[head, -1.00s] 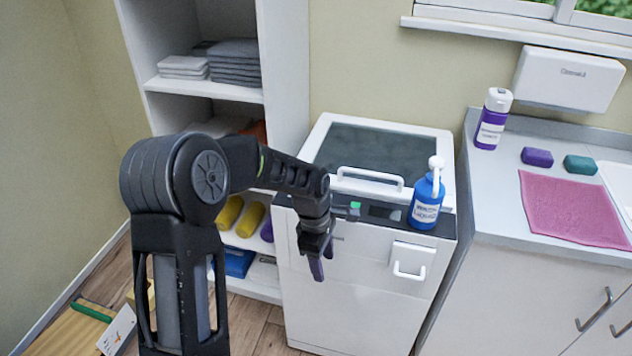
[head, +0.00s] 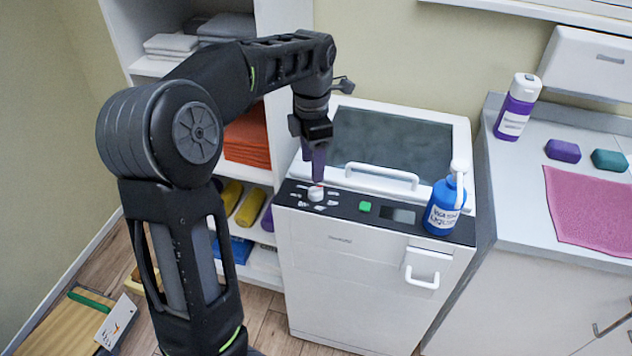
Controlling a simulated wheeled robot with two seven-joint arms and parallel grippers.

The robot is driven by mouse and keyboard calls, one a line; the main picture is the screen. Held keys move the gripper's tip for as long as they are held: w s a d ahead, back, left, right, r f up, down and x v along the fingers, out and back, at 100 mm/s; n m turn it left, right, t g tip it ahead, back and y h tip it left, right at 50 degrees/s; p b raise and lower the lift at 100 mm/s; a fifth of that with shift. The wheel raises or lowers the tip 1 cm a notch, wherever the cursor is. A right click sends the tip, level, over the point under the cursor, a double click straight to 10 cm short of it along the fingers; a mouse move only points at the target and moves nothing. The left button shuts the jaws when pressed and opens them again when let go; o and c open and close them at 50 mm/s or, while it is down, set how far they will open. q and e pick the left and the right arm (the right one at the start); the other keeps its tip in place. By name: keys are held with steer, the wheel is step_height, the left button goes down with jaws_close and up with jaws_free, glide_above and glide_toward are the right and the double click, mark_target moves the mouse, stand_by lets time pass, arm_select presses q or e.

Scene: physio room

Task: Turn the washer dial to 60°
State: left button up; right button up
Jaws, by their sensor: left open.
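The washer (head: 350,275) is a white top-loading machine with a dark lid window and a black control strip along its front top edge. Its white dial (head: 316,194) sits at the left end of the strip, with small white marks around it and a small red mark at its top. My left gripper (head: 316,178) points down just above the dial, its purple fingers open. I cannot tell whether the fingertips touch the dial. The dial's setting is too small to read. My right gripper is not in view.
A blue wash liquid bottle (head: 441,210) stands at the strip's right end. The white lid handle (head: 368,177) is close behind the strip. Shelves (head: 180,66) with towels stand at the left.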

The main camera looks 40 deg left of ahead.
mark_target(313, 188)
arm_select(q)
steer(key=shift+f, duration=0.1)
steer(key=shift+f, duration=3.9)
steer(key=shift+c, duration=0.3)
jaws_close()
